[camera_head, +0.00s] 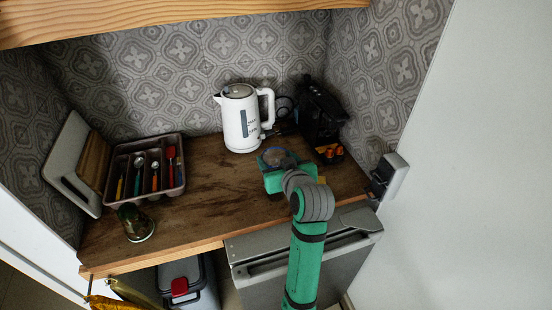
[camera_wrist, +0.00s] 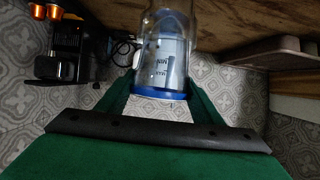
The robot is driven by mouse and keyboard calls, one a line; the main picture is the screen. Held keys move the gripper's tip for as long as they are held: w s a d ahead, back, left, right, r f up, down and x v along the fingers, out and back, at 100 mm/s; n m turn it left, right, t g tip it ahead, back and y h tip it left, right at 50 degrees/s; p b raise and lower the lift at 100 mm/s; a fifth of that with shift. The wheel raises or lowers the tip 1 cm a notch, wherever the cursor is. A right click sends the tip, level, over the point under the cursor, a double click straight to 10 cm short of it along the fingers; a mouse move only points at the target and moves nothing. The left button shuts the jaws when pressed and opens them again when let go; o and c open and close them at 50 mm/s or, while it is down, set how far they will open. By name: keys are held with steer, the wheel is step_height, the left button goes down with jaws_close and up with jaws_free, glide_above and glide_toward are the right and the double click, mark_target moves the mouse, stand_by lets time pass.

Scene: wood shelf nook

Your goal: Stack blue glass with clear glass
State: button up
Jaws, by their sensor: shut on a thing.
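My gripper (camera_wrist: 162,88) is shut on a see-through glass with a blue rim, the blue glass (camera_wrist: 163,94). The fingers lie on either side of it, and the white kettle shows through it. In the head view, my gripper (camera_head: 276,172) is over the right part of the wooden counter, and the top of the blue glass (camera_head: 276,154) shows just past it. My gripper hides its lower part. A second glass (camera_head: 136,222), see-through with a greenish-brown tint, stands alone at the counter's front left. It is apart from my gripper and seems to be the clear glass.
A white kettle (camera_head: 240,118) and a black coffee machine (camera_head: 320,118) stand behind my gripper. A cutlery tray (camera_head: 178,188) and leaning boards (camera_head: 68,160) are at left. The middle of the counter (camera_head: 210,205) is clear.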

steer(key=shift+f, duration=0.15)
steer(key=o, duration=1.4)
steer(key=v, duration=1)
steer(key=shift+s, duration=0.35)
